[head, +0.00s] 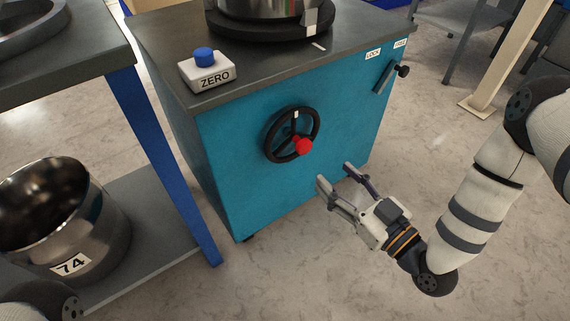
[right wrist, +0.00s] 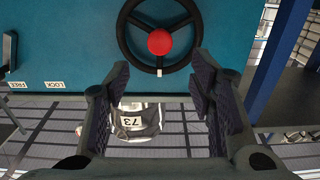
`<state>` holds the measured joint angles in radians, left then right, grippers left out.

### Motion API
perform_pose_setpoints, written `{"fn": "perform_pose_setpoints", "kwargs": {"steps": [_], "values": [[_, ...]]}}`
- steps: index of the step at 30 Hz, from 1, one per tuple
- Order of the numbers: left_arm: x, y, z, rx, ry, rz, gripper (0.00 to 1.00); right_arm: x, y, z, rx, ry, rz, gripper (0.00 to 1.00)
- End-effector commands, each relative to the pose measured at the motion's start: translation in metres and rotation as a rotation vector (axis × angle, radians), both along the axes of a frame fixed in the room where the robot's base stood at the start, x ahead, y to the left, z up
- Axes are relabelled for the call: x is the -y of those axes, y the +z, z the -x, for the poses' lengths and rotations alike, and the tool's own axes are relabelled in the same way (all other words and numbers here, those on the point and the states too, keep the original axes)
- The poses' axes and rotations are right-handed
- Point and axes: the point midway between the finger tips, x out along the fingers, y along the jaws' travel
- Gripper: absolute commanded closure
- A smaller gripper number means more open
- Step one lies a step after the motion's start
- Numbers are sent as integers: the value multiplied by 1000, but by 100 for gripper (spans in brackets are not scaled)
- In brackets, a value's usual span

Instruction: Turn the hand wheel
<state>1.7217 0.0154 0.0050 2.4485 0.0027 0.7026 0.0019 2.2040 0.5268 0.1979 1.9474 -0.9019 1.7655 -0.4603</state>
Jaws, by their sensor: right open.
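The black hand wheel (head: 293,134) is on the front of a teal cabinet (head: 235,185). In the right wrist view the red knob (right wrist: 160,42) shows beyond the two spread fingers (right wrist: 160,66), in front of the wheel's middle. My left gripper is not in view.
A lever with a black knob (head: 403,71) is at the cabinet's right, near LOCK (head: 373,53) and FREE (head: 400,43) labels; its knob end points toward FREE. A ZERO box (head: 208,75) with a blue button sits on top. A metal pot (head: 98,222) stands on the left shelf.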

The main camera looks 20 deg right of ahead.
Motion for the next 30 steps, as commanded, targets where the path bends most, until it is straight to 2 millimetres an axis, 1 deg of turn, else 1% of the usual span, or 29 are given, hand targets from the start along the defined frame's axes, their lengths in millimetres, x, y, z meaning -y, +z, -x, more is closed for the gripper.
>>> {"fn": "perform_pose_setpoints", "kwargs": {"steps": [2,9,13,15,18,25,26,27,29,30], "values": [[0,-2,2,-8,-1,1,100,-5,2,-13,5,2,-2,50],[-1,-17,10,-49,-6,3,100,-27,0,-70,-2,2,-2,50],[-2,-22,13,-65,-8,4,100,-35,0,-93,-3,2,-1,50],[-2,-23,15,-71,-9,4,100,-38,1,-101,-4,1,-1,50],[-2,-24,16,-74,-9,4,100,-40,2,-106,-6,2,-1,50],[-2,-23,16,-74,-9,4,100,-41,4,-107,-5,2,-1,50],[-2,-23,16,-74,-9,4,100,-41,4,-107,-5,2,-1,55],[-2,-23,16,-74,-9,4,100,-41,3,-107,-6,2,-1,64],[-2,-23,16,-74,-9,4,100,-41,3,-107,-6,2,-1,77],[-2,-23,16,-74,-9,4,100,-41,3,-107,-6,2,-1,86]]}}
